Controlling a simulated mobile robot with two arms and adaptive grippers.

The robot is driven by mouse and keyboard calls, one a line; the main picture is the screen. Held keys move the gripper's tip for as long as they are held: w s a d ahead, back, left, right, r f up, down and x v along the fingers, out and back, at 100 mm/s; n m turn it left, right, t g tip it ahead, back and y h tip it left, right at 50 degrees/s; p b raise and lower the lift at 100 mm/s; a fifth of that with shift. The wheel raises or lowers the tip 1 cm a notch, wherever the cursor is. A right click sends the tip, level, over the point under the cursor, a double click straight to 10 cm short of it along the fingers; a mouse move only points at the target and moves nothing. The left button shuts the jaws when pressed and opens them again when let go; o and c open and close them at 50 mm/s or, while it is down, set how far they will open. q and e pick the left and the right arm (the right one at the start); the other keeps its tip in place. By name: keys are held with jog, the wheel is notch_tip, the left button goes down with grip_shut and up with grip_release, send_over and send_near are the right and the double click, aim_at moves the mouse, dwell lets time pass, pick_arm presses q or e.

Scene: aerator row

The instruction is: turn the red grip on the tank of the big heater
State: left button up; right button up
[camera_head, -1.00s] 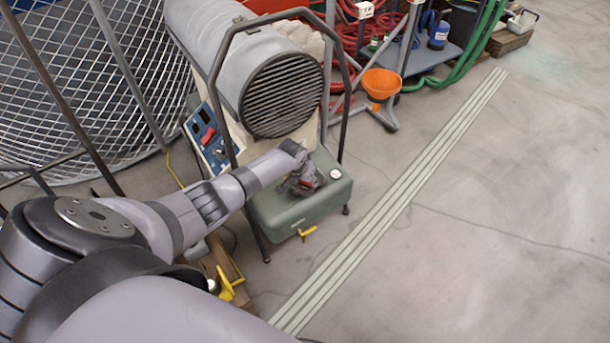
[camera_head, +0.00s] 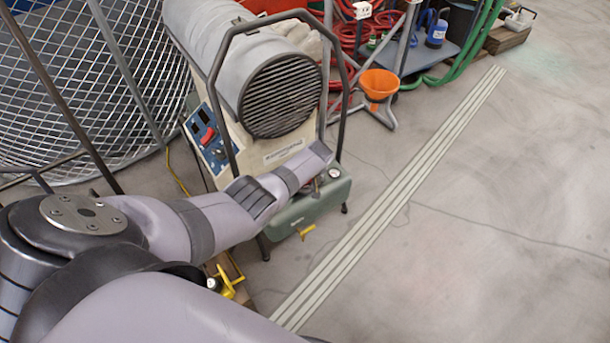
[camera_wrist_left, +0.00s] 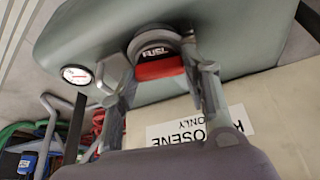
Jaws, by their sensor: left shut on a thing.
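The big heater (camera_head: 272,95) has a round slatted outlet above a green tank (camera_head: 300,218). The tank also shows in the left wrist view (camera_wrist_left: 245,28). There, the red grip (camera_wrist_left: 160,68) sits on a grey round cap marked "FUEL" (camera_wrist_left: 153,42). My left gripper (camera_wrist_left: 163,60) has one finger on each side of the red grip and is shut on it. In the head view my left arm hides most of the gripper and the cap. My right gripper is in neither view.
The heater's dark tube frame (camera_head: 343,95) rises close around my wrist. A gauge (camera_wrist_left: 77,74) is on the tank, and a yellow valve (camera_head: 306,230) is at its lower edge. An orange funnel (camera_head: 379,84) stands behind. The floor at right is clear.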

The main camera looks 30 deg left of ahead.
pick_arm(q)
jog(key=shift+n+g+b, duration=0.4)
jog(key=shift+n+b, duration=0.15)
jog(key=shift+n, duration=0.55)
jog(key=o, duration=1.2)
jog(key=shift+w, duration=0.1)
jog(key=shift+c, duration=0.2)
jog(key=shift+r, duration=0.1)
jog(key=v, duration=1.1)
jog(key=shift+d+r, duration=0.3)
jog(key=shift+d, duration=0.05)
